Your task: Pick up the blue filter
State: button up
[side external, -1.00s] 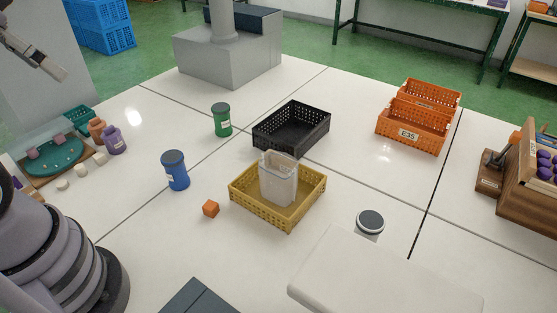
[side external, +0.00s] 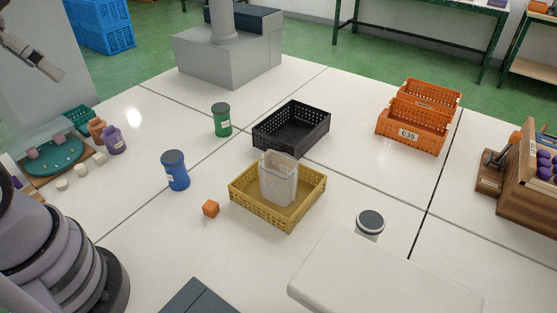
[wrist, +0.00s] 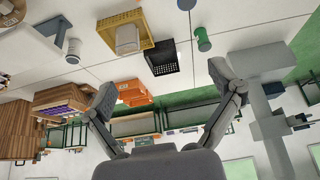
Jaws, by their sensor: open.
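A green canister (side external: 222,120) stands behind the blue filter. The yellow crate (side external: 290,221) holds a clear container (side external: 279,181). A black crate (side external: 262,137) and orange crates (side external: 432,141) stand farther right.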

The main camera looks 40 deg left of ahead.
jog(key=n+g+h, duration=0.7)
jog(key=n+h, duration=0.3)
jog(key=n, duration=0.1)
send_over(174, 165)
jog(key=s, duration=0.4)
notch_tip(174, 165, down, 15)
jog(key=a+f+n+t+h, duration=0.1)
jog(key=a+f+n+t, duration=0.1)
jog(key=f+n+t, duration=0.2)
jog(key=a+f+n+t+h, duration=0.1)
jog(key=a+f+n+t, duration=0.2)
jog(key=f, duration=0.7)
jog(key=a+f+n+t+h, duration=0.2)
jog(key=a+f+n+t, duration=0.1)
jog(key=f+n+t, duration=0.2)
jog(key=shift+w+a+f+n, duration=0.1)
jog(key=shift+w+f+n, duration=0.1)
jog(key=shift+f+n, duration=0.4)
jog(key=shift+w+a+f+n, duration=0.1)
jog(key=shift+w+f+n, duration=0.1)
jog(key=shift+f+n, duration=0.35)
jog(key=shift+w+d, duration=0.15)
jog(key=shift+d, duration=0.05)
jog(key=x, duration=0.7)
jog(key=shift+r, duration=0.15)
jog(key=c, duration=1.3)
